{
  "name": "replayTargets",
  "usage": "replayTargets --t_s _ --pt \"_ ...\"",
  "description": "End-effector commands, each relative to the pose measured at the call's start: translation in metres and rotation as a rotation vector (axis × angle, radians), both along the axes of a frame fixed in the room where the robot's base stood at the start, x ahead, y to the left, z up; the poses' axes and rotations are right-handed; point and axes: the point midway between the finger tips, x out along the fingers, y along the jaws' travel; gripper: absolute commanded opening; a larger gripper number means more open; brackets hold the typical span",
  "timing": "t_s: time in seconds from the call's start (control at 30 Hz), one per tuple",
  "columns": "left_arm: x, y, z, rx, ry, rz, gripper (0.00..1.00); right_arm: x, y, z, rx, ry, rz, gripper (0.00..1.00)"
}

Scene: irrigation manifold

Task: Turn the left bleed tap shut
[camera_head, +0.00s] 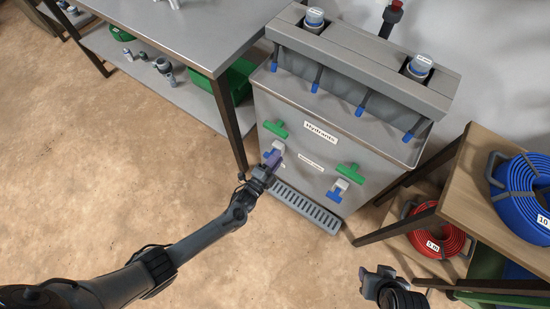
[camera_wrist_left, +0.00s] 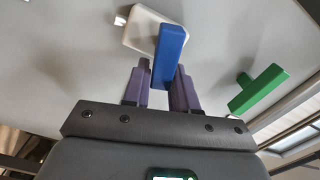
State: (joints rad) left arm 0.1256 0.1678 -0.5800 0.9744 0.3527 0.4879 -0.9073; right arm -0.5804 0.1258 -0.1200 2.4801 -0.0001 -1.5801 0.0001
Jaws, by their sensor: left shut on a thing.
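The left bleed tap, with a pale body (camera_head: 279,146) and a blue lever, is on the front of the grey cabinet (camera_head: 300,172). My left gripper (camera_head: 273,158) is at this tap and covers much of it. In the left wrist view the blue lever (camera_wrist_left: 170,55) reaches down from the pale body (camera_wrist_left: 148,30) between the purple fingers of my left gripper (camera_wrist_left: 163,88), which is shut on it. My right gripper (camera_head: 376,271) is low at the right, away from the cabinet; its finger gap is unclear.
Green levers (camera_head: 276,129) (camera_head: 349,173) and a right blue tap lever (camera_head: 334,197) are on the same front. A grated ledge (camera_head: 305,207) juts out below. A steel table (camera_head: 190,30) is at left; a wooden shelf with a blue hose coil (camera_head: 520,200) is at right.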

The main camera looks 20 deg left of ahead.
Motion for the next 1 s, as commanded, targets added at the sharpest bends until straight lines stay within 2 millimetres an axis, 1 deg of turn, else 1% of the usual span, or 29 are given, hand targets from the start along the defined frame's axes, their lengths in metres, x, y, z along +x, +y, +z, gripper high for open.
replayTargets --t_s 0.2,0.43,0.63,1.0 --pt "0.0002 -0.001 -0.0043 0.161 -0.041 -0.001 0.0 0.0001 0.001 -0.0008 0.004 0.001 -0.003 0.43" --pt "0.0002 -0.001 -0.0072 0.273 -0.07 -0.001 0.0 0.0001 0.0021 -0.0013 0.009 0.0 -0.005 0.43" --pt "0.0001 -0.001 -0.0085 0.323 -0.083 0.0 0.0 0.0002 0.0023 -0.0015 0.009 0.0 -0.006 0.43" --pt "-0.0004 -0.0007 -0.0098 0.335 -0.083 -0.001 0.0 0.0001 0.0014 -0.0017 0.006 0.0 -0.004 0.43"
